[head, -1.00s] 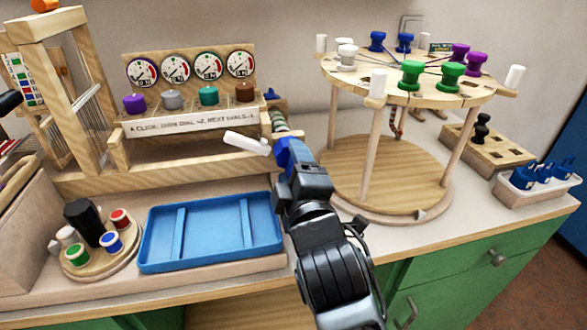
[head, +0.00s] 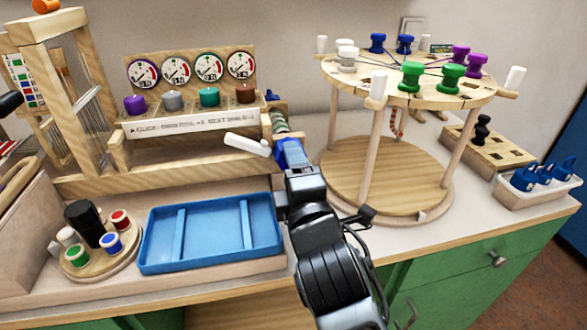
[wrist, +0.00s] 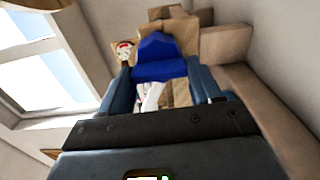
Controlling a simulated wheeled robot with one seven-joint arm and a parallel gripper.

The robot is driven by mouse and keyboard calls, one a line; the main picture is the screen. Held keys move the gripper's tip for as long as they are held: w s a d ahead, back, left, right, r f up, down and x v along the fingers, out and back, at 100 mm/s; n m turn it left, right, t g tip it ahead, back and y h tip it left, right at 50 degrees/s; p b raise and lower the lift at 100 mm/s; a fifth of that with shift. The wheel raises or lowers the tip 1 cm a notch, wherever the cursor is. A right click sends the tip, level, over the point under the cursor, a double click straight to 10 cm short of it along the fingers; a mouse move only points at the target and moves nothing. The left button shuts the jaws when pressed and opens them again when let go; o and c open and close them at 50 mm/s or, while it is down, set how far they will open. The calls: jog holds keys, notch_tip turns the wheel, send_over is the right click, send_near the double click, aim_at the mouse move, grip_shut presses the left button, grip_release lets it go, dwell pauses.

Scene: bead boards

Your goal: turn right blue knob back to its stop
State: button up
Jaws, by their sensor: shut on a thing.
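The right blue knob (head: 291,154) is at the right end of the wooden dial board, below a striped coil (head: 279,121). My gripper (head: 292,162) reaches up to it from the front, its fingertips closed around it. In the wrist view the bright blue knob (wrist: 160,62) shows between the two dark blue fingers of my gripper (wrist: 162,80). The fingers partly hide the knob, so its turn angle cannot be read. A small dark blue piece (head: 270,96) stands higher on the board's right end.
A white handle (head: 247,144) sticks out just left of the knob. A blue tray (head: 210,267) lies below left. A round wooden stand (head: 385,185) with colored spools is close on the right. The dial board (head: 190,122) carries several dials and colored knobs.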

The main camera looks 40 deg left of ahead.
jog(key=o, duration=0.8)
jog(key=shift+r, duration=0.15)
jog(key=shift+c, duration=0.2)
jog(key=o, duration=0.3)
jog(key=shift+a, duration=0.1)
jog(key=v, duration=0.7)
jog(key=shift+s+d+b, duration=0.25)
jog(key=shift+d+b, duration=0.05)
jog(key=shift+b, duration=0.15)
